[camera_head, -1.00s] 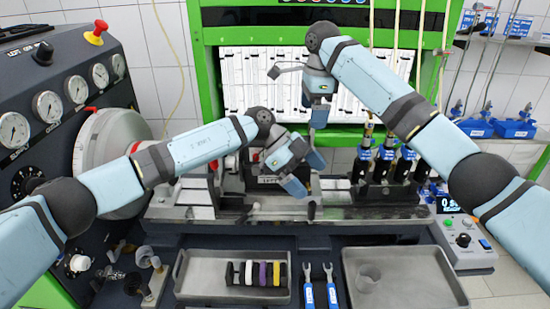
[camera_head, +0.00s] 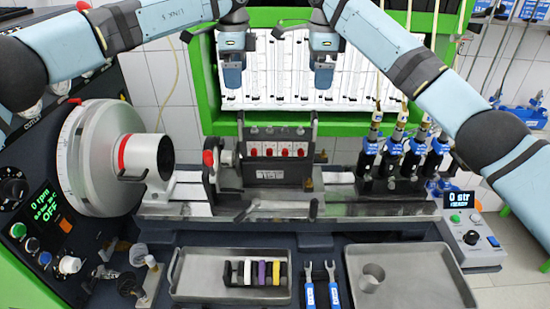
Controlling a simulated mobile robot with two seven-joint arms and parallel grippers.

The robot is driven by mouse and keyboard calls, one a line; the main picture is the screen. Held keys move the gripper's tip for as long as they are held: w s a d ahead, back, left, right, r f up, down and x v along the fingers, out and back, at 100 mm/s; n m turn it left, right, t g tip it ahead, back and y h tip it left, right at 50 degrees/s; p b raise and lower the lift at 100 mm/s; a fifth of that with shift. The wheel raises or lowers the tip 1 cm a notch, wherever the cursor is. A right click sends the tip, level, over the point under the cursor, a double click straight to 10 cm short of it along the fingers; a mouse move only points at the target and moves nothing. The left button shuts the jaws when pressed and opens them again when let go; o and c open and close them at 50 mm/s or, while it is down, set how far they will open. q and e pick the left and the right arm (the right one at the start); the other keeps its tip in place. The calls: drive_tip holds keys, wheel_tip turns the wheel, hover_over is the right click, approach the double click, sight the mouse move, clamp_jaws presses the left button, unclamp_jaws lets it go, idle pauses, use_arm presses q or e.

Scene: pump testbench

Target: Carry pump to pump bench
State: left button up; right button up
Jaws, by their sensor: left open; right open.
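A dark block with several red caps on its front (camera_head: 279,162), which looks like the pump, sits upright on the bench. The bench's metal bed (camera_head: 370,209) runs across the middle, and the large grey drive wheel (camera_head: 95,158) stands at its left. My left gripper (camera_head: 232,86) is open and empty, pointing down above and left of the block. My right gripper (camera_head: 323,86) is open and empty, pointing down above and right of it. Both are clear of the block. The block's back is hidden.
Blue injectors (camera_head: 390,150) stand right of the block. In front lie a tray with coloured rings (camera_head: 190,288), two blue-handled wrenches (camera_head: 309,290) and a tray (camera_head: 425,285) holding a cup (camera_head: 372,277). A control box (camera_head: 468,240) is at right. A green frame (camera_head: 205,90) stands behind.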

sight(240, 113)
use_arm(q)
wheel_tip(240, 113, down, 13)
drive_tip(key=shift+f, duration=0.1)
use_arm(e)
wheel_tip(240, 113, down, 13)
drive_tip(key=shift+f, duration=0.15)
use_arm(q)
drive_tip(key=c, duration=1.9)
use_arm(e)
drive_tip(key=c, duration=1.9)
use_arm(q)
drive_tip(key=shift+o, duration=0.2)
drive_tip(key=shift+w+r, duration=0.15)
drive_tip(key=shift+r, duration=0.1)
use_arm(e)
drive_tip(key=shift+o, duration=0.2)
drive_tip(key=shift+w+r, duration=0.15)
drive_tip(key=shift+r, duration=0.1)
